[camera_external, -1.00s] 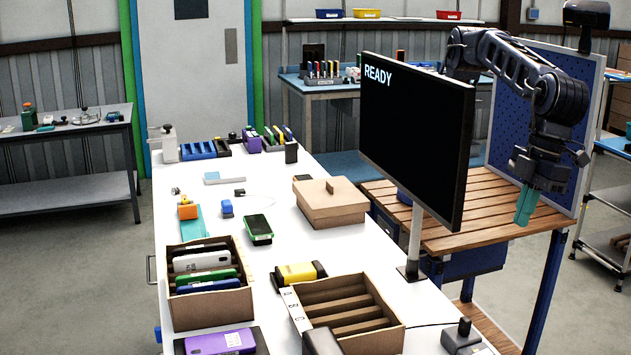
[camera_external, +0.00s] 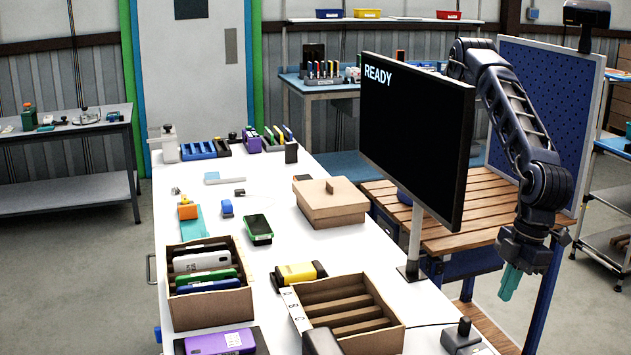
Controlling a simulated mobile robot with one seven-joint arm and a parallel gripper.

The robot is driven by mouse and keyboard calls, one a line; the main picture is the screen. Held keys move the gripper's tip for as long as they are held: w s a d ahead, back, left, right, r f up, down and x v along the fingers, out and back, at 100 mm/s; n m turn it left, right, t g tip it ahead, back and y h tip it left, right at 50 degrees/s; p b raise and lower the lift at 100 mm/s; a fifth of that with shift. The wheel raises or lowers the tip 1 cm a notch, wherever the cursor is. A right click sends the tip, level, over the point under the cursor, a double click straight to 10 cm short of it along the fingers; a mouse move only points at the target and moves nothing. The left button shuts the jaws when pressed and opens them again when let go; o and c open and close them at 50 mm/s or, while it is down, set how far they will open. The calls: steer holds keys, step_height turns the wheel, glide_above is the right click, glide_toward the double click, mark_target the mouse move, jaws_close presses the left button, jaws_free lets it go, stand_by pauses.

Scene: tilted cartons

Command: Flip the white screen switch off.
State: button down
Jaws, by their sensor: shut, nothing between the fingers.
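A black screen (camera_external: 415,140) stands on a grey pole at the right side of the white table and reads "READY". A small dark grey box with a raised knob (camera_external: 463,336) sits at the table's front right, below the screen; I cannot tell whether it is the screen switch. No white switch is clearly seen. My gripper (camera_external: 508,284) points down, with teal fingers shut and empty. It hangs right of the screen, in front of the wooden slatted bench, apart from the table and the screen.
The white table (camera_external: 270,225) holds an open carton of phones (camera_external: 208,290), an empty slotted carton (camera_external: 350,305) and a lidded box (camera_external: 330,205). A wooden bench (camera_external: 470,217) and a blue pegboard (camera_external: 545,110) stand by my arm.

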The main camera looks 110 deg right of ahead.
glide_above(484, 353)
steer(key=f, duration=0.7)
steer(key=s+f, duration=0.1)
steer(key=f, duration=0.3)
steer(key=shift+f, duration=0.7)
steer(key=shift+s, duration=0.1)
steer(key=shift+s+f+t, duration=0.25)
steer(key=shift+f+t, duration=0.1)
steer(key=shift+t, duration=0.05)
steer(key=shift+w, duration=0.15)
steer(key=shift+w+r, duration=0.2)
steer(key=shift+w, duration=0.5)
steer(key=shift+r, duration=0.1)
